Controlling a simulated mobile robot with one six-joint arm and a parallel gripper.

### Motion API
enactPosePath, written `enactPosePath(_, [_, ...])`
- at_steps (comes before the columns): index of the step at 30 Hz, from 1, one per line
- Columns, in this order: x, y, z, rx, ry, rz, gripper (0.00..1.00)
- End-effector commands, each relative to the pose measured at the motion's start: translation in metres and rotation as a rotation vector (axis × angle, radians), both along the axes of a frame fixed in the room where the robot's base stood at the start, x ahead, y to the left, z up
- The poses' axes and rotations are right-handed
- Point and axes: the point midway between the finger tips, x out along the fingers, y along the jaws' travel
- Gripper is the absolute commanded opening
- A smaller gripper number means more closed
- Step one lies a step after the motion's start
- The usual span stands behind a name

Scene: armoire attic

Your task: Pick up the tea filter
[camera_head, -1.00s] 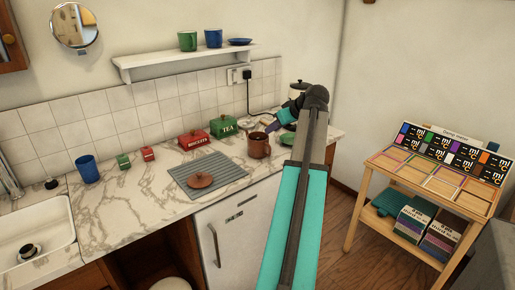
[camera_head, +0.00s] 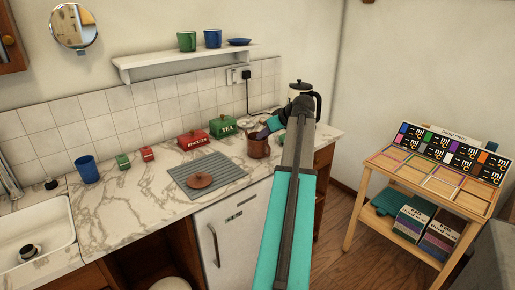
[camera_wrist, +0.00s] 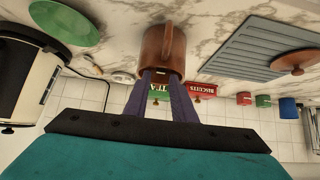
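My gripper (camera_head: 259,134) is at the rim of a brown pot (camera_head: 258,148) with a handle on the counter. In the wrist view, which is upside down, the two purple fingers (camera_wrist: 163,76) stand apart and their tips meet the opening of the brown pot (camera_wrist: 158,45). A gap shows between the fingers. I cannot make out a tea filter clearly; the inside of the pot is hidden, so I cannot tell whether one is between the fingertips.
A black-and-cream kettle (camera_head: 299,91) stands behind my arm. A green plate (camera_wrist: 65,22) shows beside it in the wrist view. The green TEA box (camera_head: 223,126) and red biscuits box (camera_head: 194,140) stand behind the pot.

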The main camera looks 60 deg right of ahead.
Motion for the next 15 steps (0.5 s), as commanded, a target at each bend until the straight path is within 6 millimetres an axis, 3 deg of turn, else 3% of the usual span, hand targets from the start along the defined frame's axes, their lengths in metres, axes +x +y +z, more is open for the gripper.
enactPosePath(7, [0.023, -0.006, -0.020, 0.003, 0.001, 0.002, 0.23])
enactPosePath(15, [0.030, -0.008, -0.027, 0.001, 0.000, 0.001, 0.23])
